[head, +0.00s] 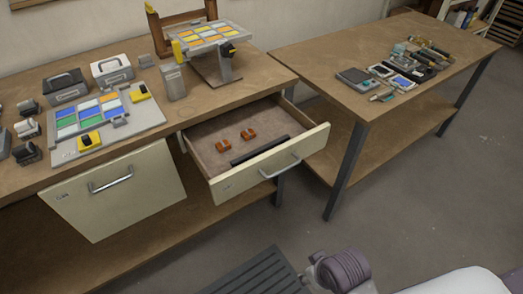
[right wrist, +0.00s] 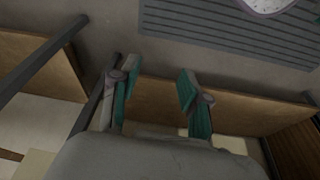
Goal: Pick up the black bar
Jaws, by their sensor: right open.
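The black bar (head: 260,150) lies in the open drawer (head: 213,164), along the inner side of the drawer's front panel. Two small orange-brown pieces (head: 222,146) lie in the drawer behind it. My right gripper (right wrist: 158,90) is open and empty in the right wrist view, with its teal finger pads apart. The black bar cannot be made out in that view. Neither gripper can be made out in the head view.
A second table (head: 335,62) with tools stands at right. Grey floor (head: 420,190) is clear in front.

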